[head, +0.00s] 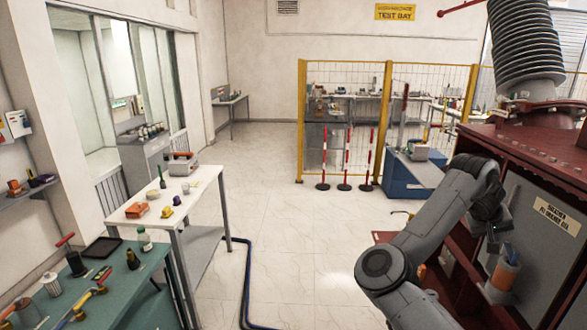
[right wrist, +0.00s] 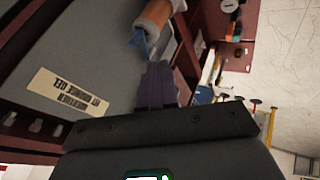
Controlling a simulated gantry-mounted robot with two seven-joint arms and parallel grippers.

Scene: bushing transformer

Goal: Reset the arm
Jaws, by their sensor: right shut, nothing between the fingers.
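My right arm (head: 435,230) reaches from the bottom of the head view up beside the dark red transformer cabinet (head: 545,150), then bends down in front of its grey panel. In the right wrist view my right gripper (right wrist: 157,72) is shut and empty, its dark fingers together near the grey panel (right wrist: 85,60). An orange cylinder (right wrist: 155,14) with a blue piece at its end lies just beyond the fingertips in that view. An orange holder (head: 505,272) stands on a small bracket on the panel in the head view. My left gripper is not in view.
A ribbed grey bushing (head: 525,45) rises above the cabinet. A white table (head: 190,195) and a green bench (head: 130,285) with tools stand at left. A yellow-framed fence (head: 345,125) and red-white posts (head: 345,160) stand behind. The middle floor is clear except for a blue hose (head: 247,285).

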